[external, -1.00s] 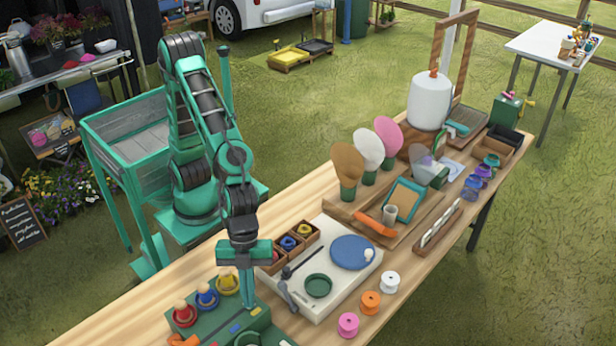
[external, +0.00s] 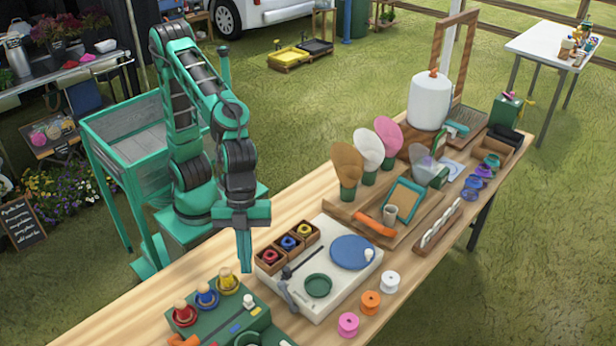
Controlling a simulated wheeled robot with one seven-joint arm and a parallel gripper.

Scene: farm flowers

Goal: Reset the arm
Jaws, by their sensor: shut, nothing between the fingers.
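My gripper (external: 245,268) points down and hangs above the wooden table, near its left edge. Its fingers are together with nothing between them. It is behind the green box (external: 235,322) with the red, blue and yellow knobs, and left of the small wooden compartments (external: 270,264). My arm rises from the base at the table's left side and bends over at the elbow. The fingertips appear apart from the objects around them.
A white board (external: 335,300) carries a blue disc (external: 352,252) and a green ring (external: 318,286). Pink (external: 348,324), orange (external: 370,302) and white (external: 390,282) spools stand at the front edge. Paddles, a tray and a white cylinder (external: 429,102) stand farther back.

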